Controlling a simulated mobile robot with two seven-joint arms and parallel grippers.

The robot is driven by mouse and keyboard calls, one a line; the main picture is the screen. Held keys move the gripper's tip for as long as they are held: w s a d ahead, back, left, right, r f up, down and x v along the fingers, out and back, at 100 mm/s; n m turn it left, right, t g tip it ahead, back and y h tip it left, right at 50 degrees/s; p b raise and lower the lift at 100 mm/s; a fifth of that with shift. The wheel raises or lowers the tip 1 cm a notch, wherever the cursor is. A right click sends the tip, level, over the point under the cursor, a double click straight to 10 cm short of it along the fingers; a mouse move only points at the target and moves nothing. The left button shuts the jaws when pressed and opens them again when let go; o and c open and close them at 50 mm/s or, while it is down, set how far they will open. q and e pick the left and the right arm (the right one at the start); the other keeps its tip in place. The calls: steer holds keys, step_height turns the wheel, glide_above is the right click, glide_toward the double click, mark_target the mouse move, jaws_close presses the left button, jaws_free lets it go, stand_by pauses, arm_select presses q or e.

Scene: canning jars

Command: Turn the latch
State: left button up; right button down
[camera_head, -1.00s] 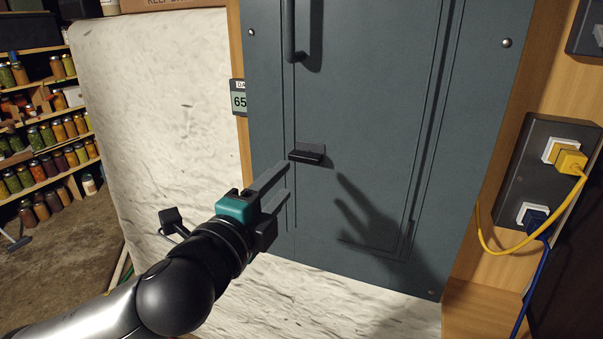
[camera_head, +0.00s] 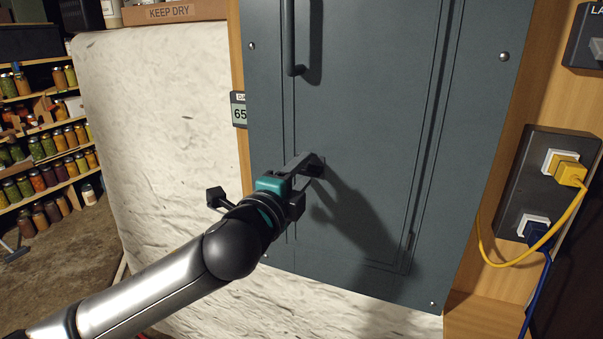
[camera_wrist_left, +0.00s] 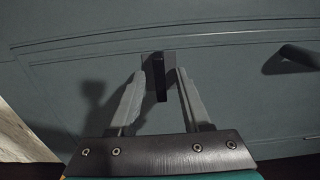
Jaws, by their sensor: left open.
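The latch (camera_head: 317,170) is a small dark block on the grey-green cabinet door (camera_head: 375,130), partly hidden by my gripper in the head view. My left gripper (camera_head: 307,165) reaches up to it from the lower left. In the left wrist view the latch (camera_wrist_left: 158,76) sits between the two grey fingertips of the open left gripper (camera_wrist_left: 160,80). A narrow gap seems to show on both sides of it, though contact is hard to judge. My right gripper is not in view.
A dark vertical handle (camera_head: 289,40) is on the door above the latch. Yellow (camera_head: 570,172) and blue (camera_head: 540,235) plugs with cords are in the outlet panel at right. Shelves of jars (camera_head: 40,150) stand far left. A pale wall (camera_head: 165,130) is left of the cabinet.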

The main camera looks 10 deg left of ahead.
arm_select(q)
steer(key=shift+c, duration=0.2)
jaws_close()
steer(key=shift+n, duration=0.3)
steer(key=n+p, duration=0.2)
steer(key=n, duration=0.1)
steer(key=shift+n, duration=0.3)
steer(key=n+p, duration=0.2)
steer(key=n, duration=0.2)
steer(key=shift+n+p, duration=0.3)
steer(key=n+p, duration=0.3)
steer(key=n, duration=0.2)
steer(key=shift+r+p, duration=0.1)
steer(key=shift+p, duration=0.25)
steer(key=shift+n+p, duration=1.3)
steer(key=shift+n, duration=0.7)
